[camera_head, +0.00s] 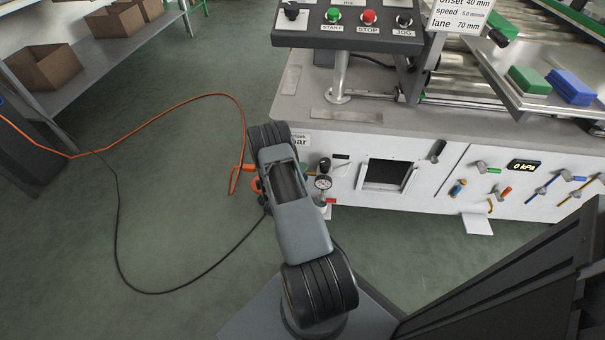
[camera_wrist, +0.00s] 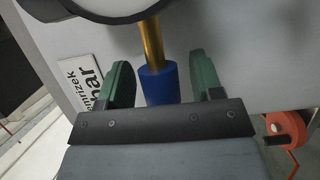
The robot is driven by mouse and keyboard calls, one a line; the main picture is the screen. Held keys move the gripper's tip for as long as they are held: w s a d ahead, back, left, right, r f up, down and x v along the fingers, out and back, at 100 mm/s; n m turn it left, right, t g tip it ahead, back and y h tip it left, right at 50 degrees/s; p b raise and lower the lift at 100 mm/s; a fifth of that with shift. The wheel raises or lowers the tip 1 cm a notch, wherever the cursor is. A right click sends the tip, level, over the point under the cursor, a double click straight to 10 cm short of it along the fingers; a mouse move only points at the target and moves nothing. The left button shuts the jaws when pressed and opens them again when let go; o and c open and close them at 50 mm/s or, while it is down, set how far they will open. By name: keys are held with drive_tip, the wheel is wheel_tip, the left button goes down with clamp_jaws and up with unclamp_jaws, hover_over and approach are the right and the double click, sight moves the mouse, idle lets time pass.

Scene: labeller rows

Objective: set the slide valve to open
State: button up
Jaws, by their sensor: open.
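In the wrist view, a blue sleeve (camera_wrist: 158,86) sits on a brass stem (camera_wrist: 152,42); it looks like the slide valve, though no label on it shows. My gripper (camera_wrist: 163,72) is open, with one green finger on each side of the sleeve and a visible gap to each. The palm edge covers the sleeve's near end. The sleeve's setting cannot be told.
A round dark-rimmed part (camera_wrist: 100,8) is close above the fingers. A partly covered label plate (camera_wrist: 84,82) is at left, and an orange disc (camera_wrist: 287,130) at right. In the head view, a gauge (camera_head: 323,182) is beside my arm. An orange hose (camera_head: 160,128) crosses the floor.

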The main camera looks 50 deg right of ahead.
drive_tip(key=shift+a, duration=0.1)
drive_tip(key=p+v, duration=0.3)
drive_tip(key=v, duration=1)
drive_tip(key=shift+a, duration=0.3)
drive_tip(key=shift+s, duration=0.1)
